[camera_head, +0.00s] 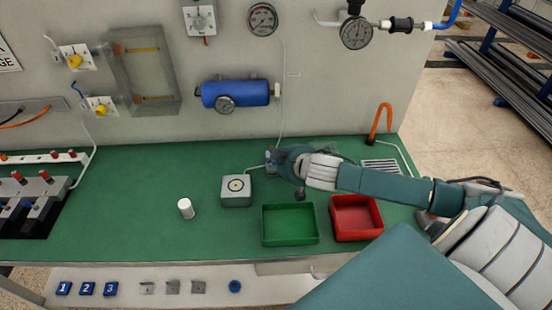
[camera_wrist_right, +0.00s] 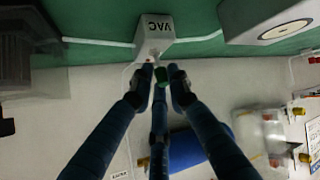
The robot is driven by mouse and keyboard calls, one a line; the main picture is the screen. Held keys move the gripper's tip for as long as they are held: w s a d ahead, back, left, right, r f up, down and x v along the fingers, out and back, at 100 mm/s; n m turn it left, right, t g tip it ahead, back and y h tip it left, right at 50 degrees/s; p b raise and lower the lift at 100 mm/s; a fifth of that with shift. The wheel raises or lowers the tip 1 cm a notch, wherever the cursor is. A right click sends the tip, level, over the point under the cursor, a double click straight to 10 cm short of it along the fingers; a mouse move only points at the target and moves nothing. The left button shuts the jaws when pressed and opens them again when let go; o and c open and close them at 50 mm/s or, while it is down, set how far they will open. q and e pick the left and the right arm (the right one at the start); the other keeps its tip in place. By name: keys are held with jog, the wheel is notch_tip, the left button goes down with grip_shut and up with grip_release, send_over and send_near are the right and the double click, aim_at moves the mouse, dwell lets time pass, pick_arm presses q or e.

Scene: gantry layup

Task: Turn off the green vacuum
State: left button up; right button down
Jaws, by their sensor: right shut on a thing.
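The vacuum unit is a small white box marked VAC (camera_wrist_right: 157,30) in the right wrist view, which sees it upside down. A small green knob (camera_wrist_right: 161,74) sticks out from it, with a thin white hose on its side. My right gripper (camera_wrist_right: 160,75) has its dark blue fingers closed around the green knob. In the head view my right gripper (camera_head: 273,162) reaches to the back of the green bench and mostly hides the vacuum box. The knob's exact angle is hard to tell. My left gripper is not in view.
A grey box with a round top (camera_head: 236,190) stands just left of my right gripper. A green tray (camera_head: 290,240) and a red tray (camera_head: 356,236) sit in front. A white cylinder (camera_head: 186,208) stands at left. A blue tank (camera_head: 236,93) hangs on the wall above.

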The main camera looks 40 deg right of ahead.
jog(key=shift+w+a+r, duration=0.1)
jog(key=shift+a+r, duration=0.15)
jog(key=c, duration=1.8)
grip_release()
jog(key=shift+o, duration=0.2)
jog(key=shift+a, duration=0.15)
jog(key=shift+f, duration=0.1)
jog(key=shift+s, duration=0.3)
jog(key=v, duration=1.1)
jog(key=shift+r, duration=0.35)
jog(key=shift+s, duration=0.1)
